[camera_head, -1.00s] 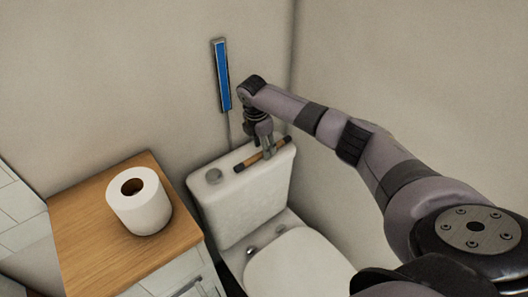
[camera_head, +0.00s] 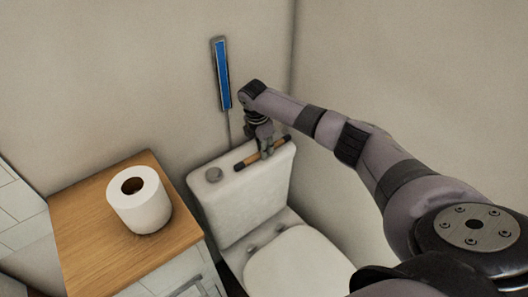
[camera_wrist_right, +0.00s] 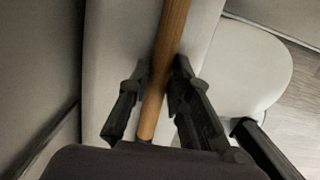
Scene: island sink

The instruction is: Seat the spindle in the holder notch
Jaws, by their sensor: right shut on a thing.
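The spindle (camera_head: 249,160) is a thin wooden rod with dark ends. It lies across the top of the white toilet tank. My right gripper (camera_head: 266,152) is over the tank, pointing down, shut on the spindle near its middle. In the right wrist view the spindle (camera_wrist_right: 170,38) runs between the two dark fingers (camera_wrist_right: 154,92). A narrow blue strip in a grey frame (camera_head: 222,75) is on the wall behind the tank; I cannot tell whether it is the holder. No notch can be made out. My left gripper is not in view.
The toilet seat (camera_head: 295,268) is in front. At left, a wooden-topped cabinet (camera_head: 85,240) bears a white paper roll (camera_head: 140,205). A wall closes off the right side.

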